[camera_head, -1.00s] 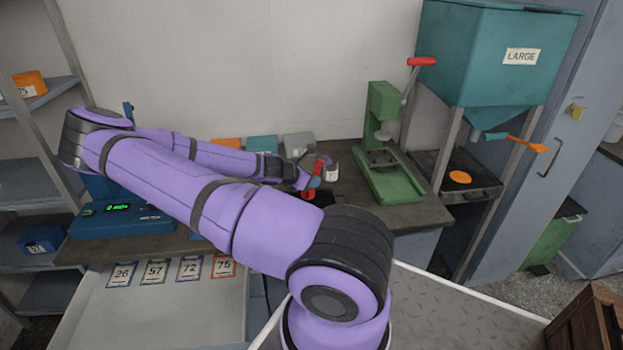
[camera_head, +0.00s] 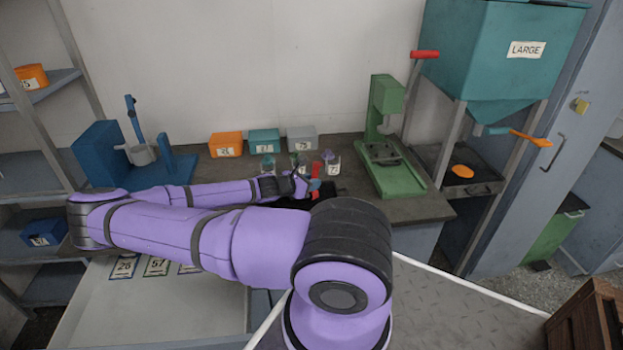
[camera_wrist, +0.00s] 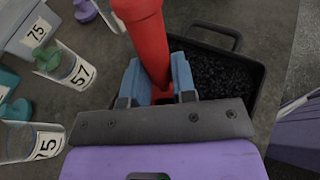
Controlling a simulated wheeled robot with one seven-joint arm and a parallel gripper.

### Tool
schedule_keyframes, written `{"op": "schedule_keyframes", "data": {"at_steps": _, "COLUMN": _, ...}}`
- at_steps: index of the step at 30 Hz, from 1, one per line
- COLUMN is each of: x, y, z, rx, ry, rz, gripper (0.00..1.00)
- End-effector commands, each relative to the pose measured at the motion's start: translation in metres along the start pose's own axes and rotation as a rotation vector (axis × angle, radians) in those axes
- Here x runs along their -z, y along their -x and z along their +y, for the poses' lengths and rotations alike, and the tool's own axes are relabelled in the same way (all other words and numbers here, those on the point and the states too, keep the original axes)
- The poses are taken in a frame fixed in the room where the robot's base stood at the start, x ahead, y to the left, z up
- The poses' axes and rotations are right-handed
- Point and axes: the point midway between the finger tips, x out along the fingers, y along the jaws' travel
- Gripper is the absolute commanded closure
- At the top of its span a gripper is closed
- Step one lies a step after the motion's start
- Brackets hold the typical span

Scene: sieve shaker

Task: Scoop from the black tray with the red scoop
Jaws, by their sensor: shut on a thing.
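The red scoop (camera_wrist: 149,45) is between the blue fingers of my gripper (camera_wrist: 158,85) in the wrist view, and the gripper is shut on it. The black tray (camera_wrist: 262,76) lies beneath and to the right, with dark granules in it. The scoop's lower part is hidden behind the gripper, so I cannot tell whether it touches the granules. In the head view my gripper (camera_head: 306,187) is low over the bench with the red scoop (camera_head: 316,172) upright in it. The black tray (camera_head: 328,192) is mostly hidden there by my arm.
Clear jars labelled 57 (camera_wrist: 80,72) and 75 (camera_wrist: 45,143) stand left of the tray. Orange (camera_head: 226,145), teal (camera_head: 264,142) and grey (camera_head: 301,138) boxes stand along the wall. A green press (camera_head: 388,150) is to the right and a blue stand (camera_head: 105,155) to the left.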

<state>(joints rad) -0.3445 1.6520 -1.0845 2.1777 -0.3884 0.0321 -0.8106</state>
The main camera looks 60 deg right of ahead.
Motion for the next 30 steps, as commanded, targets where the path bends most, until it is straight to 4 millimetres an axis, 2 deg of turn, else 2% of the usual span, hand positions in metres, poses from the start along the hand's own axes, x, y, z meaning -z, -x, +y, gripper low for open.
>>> {"op": "schedule_keyframes", "data": {"at_steps": 25, "x": 0.017, "y": 0.052, "z": 0.0, "rx": -0.001, "ry": 0.002, "rz": 0.001, "gripper": 0.94}}
{"op": "schedule_keyframes", "data": {"at_steps": 30, "x": 0.016, "y": 0.049, "z": -0.001, "rx": 0.005, "ry": -0.004, "rz": 0.102, "gripper": 0.94}}
